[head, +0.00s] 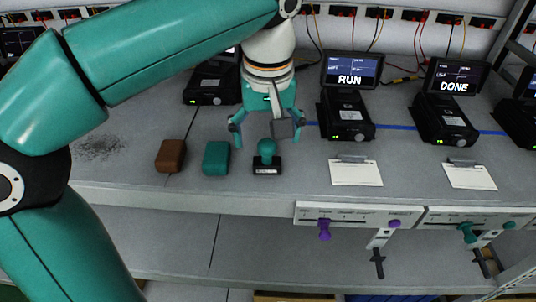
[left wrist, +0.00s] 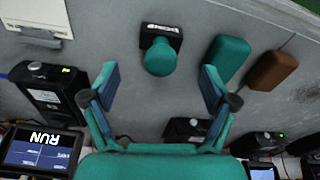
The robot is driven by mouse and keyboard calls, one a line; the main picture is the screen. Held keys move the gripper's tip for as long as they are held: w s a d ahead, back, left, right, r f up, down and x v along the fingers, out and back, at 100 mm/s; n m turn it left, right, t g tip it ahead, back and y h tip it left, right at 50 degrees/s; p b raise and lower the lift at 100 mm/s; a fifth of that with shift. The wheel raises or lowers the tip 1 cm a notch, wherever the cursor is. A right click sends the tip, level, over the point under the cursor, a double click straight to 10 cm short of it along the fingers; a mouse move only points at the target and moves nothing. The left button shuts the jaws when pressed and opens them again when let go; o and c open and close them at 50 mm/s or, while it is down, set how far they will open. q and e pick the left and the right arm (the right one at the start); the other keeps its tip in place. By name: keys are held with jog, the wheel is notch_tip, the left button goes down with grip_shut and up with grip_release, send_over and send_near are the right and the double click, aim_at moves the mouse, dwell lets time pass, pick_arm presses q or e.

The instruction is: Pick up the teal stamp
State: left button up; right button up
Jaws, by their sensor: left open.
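The teal stamp (head: 267,157) has a round teal knob on a black base and stands upright near the shelf's front edge. It also shows in the left wrist view (left wrist: 161,56), between and beyond the fingertips. My left gripper (head: 265,130) is open and empty, just behind and above the stamp. Its two fingers also show in the left wrist view (left wrist: 160,85), spread apart with nothing between them. My right gripper is in neither view.
A teal block (head: 216,158) and a brown block (head: 171,156) lie left of the stamp. Black devices with screens reading RUN (head: 350,72) and DONE (head: 456,78) stand at right, with white cards (head: 356,172) before them.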

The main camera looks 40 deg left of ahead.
aim_at(266, 154)
pick_arm(q)
notch_tip(266, 154, down, 4)
jog(key=shift+s+d+r, duration=0.1)
jog(key=shift+s+r, duration=0.05)
jog(key=shift+r, duration=0.05)
jog(key=shift+f, duration=0.55)
jog(key=c, duration=1.3)
